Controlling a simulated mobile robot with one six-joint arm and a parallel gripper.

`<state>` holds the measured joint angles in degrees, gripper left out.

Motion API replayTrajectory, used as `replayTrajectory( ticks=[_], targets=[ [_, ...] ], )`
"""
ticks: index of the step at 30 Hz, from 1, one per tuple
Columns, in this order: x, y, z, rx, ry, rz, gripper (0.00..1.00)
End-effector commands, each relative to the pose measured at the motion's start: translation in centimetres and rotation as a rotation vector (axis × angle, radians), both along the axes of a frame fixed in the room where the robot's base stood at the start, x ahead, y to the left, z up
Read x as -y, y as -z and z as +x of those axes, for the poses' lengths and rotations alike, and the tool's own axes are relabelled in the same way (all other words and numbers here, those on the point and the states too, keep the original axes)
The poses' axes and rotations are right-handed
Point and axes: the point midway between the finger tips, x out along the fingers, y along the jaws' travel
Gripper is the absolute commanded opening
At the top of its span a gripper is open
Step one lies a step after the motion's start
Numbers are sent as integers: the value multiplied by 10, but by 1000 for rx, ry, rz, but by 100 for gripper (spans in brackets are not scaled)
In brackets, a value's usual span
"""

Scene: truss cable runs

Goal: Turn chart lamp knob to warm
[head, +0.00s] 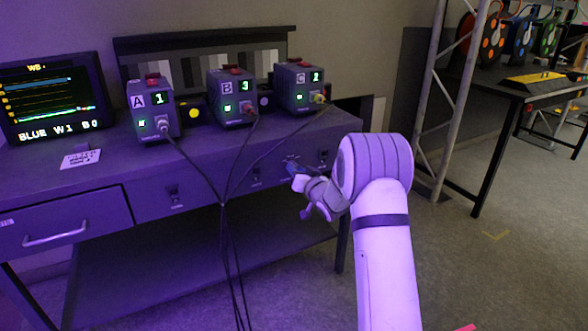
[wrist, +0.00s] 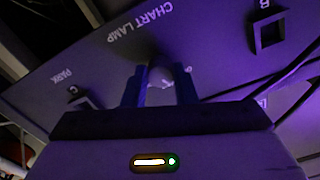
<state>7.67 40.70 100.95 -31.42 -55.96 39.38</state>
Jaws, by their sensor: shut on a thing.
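The chart lamp knob (wrist: 160,70) is on the desk's front panel, beside the printed words CHART LAMP in the wrist view. My gripper (wrist: 160,88) is shut on it, one dark finger on each side. The fingers and the dark surroundings hide much of the knob, so I cannot tell its setting. In the head view my gripper (head: 293,168) reaches the desk front below box C, and the knob is hidden there. The monitor (head: 50,97) reads "BLUE W1 B0", and the light on the desk is purple-blue.
Boxes A (head: 152,108), B (head: 232,98) and C (head: 299,88) stand on the desk (head: 100,185), with cables hanging down before its front. Square panel switches marked B (wrist: 268,33) and C (wrist: 82,98) flank the knob. A truss (head: 447,95) stands right of my arm.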

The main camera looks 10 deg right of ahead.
Motion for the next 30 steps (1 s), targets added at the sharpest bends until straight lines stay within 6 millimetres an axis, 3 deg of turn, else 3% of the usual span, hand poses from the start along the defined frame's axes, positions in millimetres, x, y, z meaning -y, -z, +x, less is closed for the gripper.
replayTrajectory(
  ticks=[15, 30],
  targets=[
    [-2, -3, 0, -120, -3, 377, 2],
    [-2, -2, 0, -157, -1, 491, 2]
  ],
)
